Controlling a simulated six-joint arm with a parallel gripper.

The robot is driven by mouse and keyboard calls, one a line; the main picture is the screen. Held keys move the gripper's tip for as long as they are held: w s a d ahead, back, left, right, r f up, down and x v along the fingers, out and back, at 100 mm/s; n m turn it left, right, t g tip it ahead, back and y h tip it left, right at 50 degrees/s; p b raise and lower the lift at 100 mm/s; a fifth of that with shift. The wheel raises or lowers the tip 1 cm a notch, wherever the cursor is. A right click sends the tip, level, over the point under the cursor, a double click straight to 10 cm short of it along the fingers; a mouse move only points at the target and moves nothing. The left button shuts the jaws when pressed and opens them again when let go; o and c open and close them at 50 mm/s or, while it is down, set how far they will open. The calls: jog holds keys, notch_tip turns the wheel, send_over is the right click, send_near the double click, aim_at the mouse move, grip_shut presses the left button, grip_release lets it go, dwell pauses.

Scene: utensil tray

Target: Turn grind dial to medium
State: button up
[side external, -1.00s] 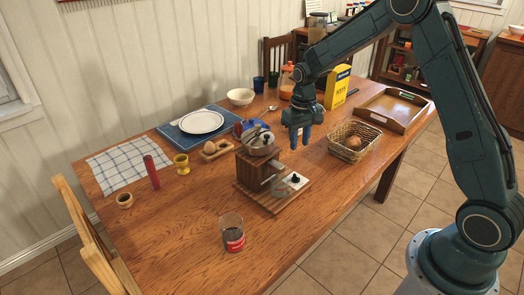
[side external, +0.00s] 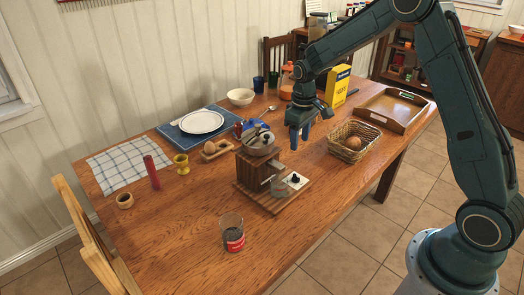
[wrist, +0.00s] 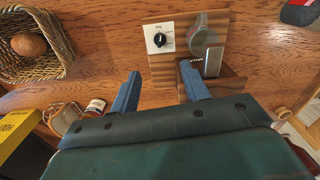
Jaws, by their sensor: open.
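The grind dial (side external: 295,179) is a small black knob on a white plate, on the wooden base (side external: 275,205) of the coffee grinder (side external: 249,168). In the wrist view the dial (wrist: 160,39) shows from above, with a pale pointer mark and small print beside it that I cannot read. My gripper (side external: 298,137) hangs above and behind the dial, apart from it. In the wrist view its two blue fingers (wrist: 160,70) are spread and empty, with the dial beyond their tips.
A wicker basket (side external: 335,151) is to the right, with a brown round thing inside. The front table is mostly clear.

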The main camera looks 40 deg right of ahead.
aim_at(296, 175)
jog(key=n, duration=1.3)
jog(key=shift+n, duration=0.4)
jog(key=shift+f, duration=0.1)
jog(key=shift+f, duration=6.8)
jog(key=shift+c, duration=0.3)
jog(key=c, duration=0.9)
